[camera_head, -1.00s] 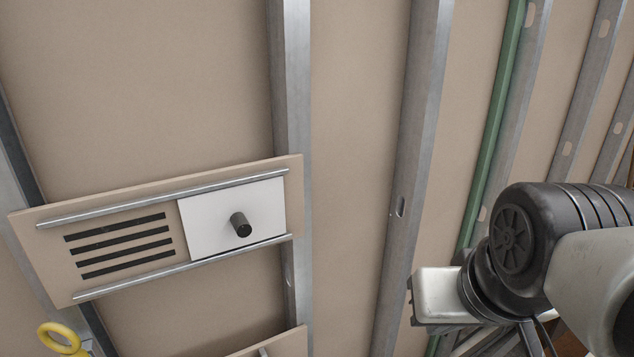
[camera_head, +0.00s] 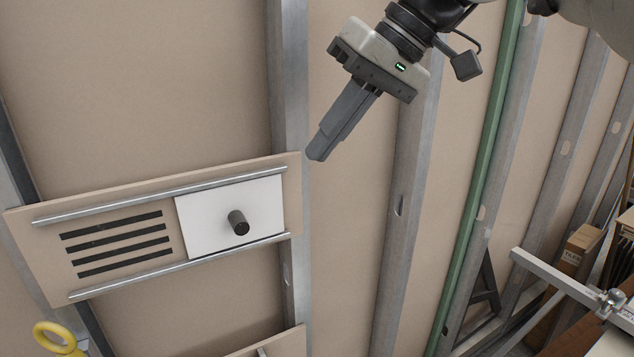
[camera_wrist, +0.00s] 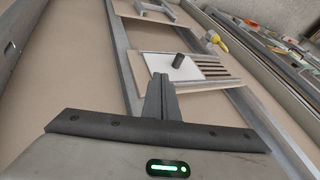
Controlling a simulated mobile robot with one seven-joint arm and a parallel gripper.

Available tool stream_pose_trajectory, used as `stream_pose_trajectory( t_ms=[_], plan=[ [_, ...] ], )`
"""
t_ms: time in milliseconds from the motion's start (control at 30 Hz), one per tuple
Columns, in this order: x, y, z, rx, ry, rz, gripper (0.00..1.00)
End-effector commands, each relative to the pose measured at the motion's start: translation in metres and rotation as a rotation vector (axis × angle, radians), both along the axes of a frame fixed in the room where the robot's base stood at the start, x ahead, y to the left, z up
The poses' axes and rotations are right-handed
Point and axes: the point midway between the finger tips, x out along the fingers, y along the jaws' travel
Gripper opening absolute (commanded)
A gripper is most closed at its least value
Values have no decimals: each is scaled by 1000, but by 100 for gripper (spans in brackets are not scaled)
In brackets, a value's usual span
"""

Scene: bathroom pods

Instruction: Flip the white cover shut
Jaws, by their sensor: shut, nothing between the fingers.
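The white cover (camera_head: 208,219) is a flat panel with a dark round knob (camera_head: 238,222). It sits between two metal rails at the right end of a beige board (camera_head: 45,225). Several dark slots (camera_head: 117,244) to its left are uncovered. The cover also shows in the wrist view (camera_wrist: 187,72), with the slots on its right there. My gripper (camera_head: 317,155) is shut and empty, above and to the right of the cover in the head view, apart from it. It points down and left, and its fingers also show in the wrist view (camera_wrist: 160,82).
Metal wall studs (camera_head: 411,180) and a green post (camera_head: 490,165) stand to the right. Another beige board (camera_head: 280,345) lies below. A cardboard box (camera_head: 580,243) and a metal bar (camera_head: 565,284) are at the right.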

Motion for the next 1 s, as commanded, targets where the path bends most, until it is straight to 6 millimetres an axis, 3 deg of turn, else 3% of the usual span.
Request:
stream_pose_trajectory(
  t_ms=[367, 833, 1000],
  plan=[
    [0, 6, -10, -3, 1, -2, 0],
    [6, 57, -88, -4, 4, -3, 0],
    [-8, 78, -89, -4, 0, -1, 0]
  ],
)
